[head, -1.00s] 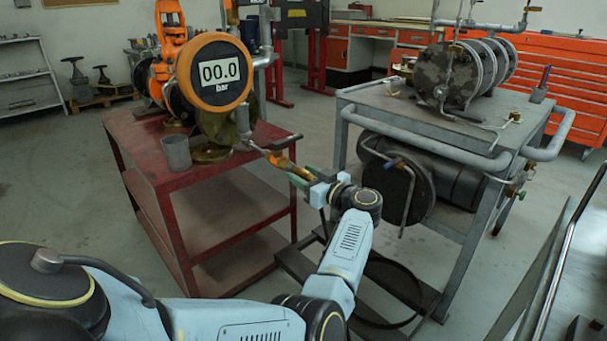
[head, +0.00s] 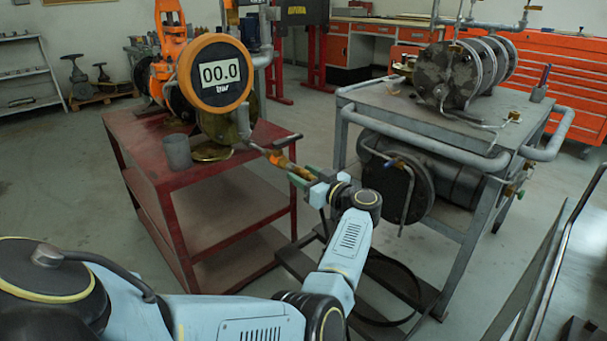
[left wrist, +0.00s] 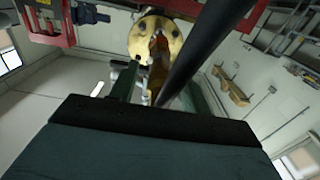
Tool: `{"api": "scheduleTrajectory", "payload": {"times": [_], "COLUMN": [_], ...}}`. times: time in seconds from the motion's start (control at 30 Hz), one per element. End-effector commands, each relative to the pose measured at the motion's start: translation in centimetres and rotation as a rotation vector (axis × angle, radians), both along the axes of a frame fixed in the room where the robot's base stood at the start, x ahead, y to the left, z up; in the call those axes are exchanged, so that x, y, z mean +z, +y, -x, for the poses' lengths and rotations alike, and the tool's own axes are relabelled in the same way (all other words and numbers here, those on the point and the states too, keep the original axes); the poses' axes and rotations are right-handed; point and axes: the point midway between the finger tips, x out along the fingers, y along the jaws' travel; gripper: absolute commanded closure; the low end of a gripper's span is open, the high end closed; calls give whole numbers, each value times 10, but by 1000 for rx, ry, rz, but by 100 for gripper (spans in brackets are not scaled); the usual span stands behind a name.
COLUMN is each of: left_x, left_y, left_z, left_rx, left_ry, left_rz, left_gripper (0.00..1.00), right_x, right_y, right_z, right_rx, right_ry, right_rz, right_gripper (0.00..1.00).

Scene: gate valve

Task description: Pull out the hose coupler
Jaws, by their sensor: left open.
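The hose coupler (head: 279,159) is a brass-orange piece at the end of a thin grey pipe by the gauge valve, over the right edge of the red table. My left gripper (head: 301,177), with green fingers, is open at the coupler's outer end. In the left wrist view, its fingers (left wrist: 162,88) stand on either side of the orange coupler (left wrist: 157,62), with a brass disc (left wrist: 146,32) behind. I cannot tell whether either finger touches it. A black hose (left wrist: 206,45) crosses this view diagonally and hides part of the coupler. My right gripper is not in view.
The red table (head: 235,175) carries the valve with a round gauge (head: 215,98) reading 00.0 bar and a grey cup (head: 177,152). A grey cart (head: 440,125) with tanks stands close on the right. A black hose loop (head: 418,300) lies near the floor below my arm.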

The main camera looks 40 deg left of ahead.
Motion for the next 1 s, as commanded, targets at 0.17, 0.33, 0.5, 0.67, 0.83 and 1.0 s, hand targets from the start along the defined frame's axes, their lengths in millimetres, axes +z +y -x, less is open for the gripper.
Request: {"api": "scheduleTrajectory", "payload": {"times": [0.17, 0.33, 0.5, 0.67, 0.83, 1.0], "left_x": [0, 0, 0, 1, 1, 1], "left_y": [0, 0, 0, -2, -9, -16], "left_z": [0, 0, 0, 0, 1, 1], "left_rx": [0, 0, 0, -1, 0, 0], "left_ry": [0, 0, 0, 0, 0, 0], "left_rz": [0, 0, 0, 0, 1, 1], "left_gripper": [67, 89, 100, 100, 100, 100], "right_x": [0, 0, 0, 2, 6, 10], "right_y": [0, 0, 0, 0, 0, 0], "right_z": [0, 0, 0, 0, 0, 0], "right_rx": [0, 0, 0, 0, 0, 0], "right_ry": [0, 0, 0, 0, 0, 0], "right_rz": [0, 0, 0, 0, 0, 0], "right_gripper": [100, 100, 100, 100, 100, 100]}}
